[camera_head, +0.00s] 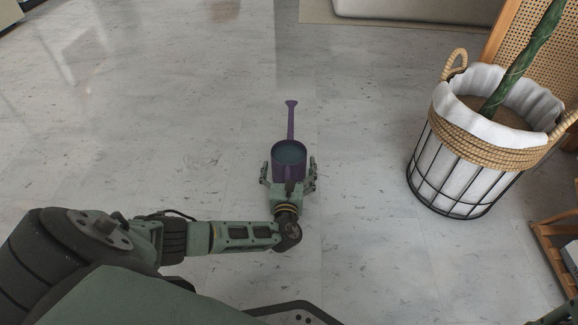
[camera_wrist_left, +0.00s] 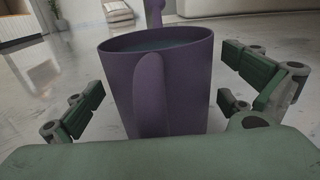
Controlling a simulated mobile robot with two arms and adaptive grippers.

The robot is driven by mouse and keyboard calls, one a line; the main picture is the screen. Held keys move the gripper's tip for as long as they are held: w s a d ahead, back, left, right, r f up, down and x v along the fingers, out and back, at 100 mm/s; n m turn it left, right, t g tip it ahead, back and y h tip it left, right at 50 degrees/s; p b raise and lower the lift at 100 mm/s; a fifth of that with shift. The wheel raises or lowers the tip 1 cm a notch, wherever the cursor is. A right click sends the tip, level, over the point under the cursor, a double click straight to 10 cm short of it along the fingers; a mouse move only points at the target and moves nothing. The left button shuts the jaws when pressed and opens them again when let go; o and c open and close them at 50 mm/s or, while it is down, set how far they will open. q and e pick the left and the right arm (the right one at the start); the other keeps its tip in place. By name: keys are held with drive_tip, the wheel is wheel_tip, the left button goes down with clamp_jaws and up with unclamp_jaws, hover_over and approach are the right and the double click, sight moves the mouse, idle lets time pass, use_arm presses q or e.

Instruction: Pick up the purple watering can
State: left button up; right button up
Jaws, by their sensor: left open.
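The purple watering can (camera_head: 289,160) stands upright on the grey floor in the middle of the head view, with its long spout pointing away from me. Bluish water or a dark inside shows in its open top. My left gripper (camera_head: 288,172) is open, with one finger on each side of the can. In the left wrist view the can (camera_wrist_left: 190,90) fills the middle, its handle facing the camera. The fingers of the left gripper (camera_wrist_left: 165,105) stand apart from the can's sides, with gaps showing. The can's base is hidden behind the gripper body.
A white-lined wire and rope basket (camera_head: 445,170) with a green plant stem stands on the right. A wooden piece of furniture (camera_head: 550,235) is at the right edge. A pale rug (camera_head: 318,12) lies at the back. The floor to the left is clear.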

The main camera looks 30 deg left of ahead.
use_arm(q)
drive_tip(key=shift+c, duration=0.5)
drive_tip(key=c, duration=1.5)
drive_tip(key=shift+r, duration=0.15)
drive_tip(key=shift+c, duration=0.3)
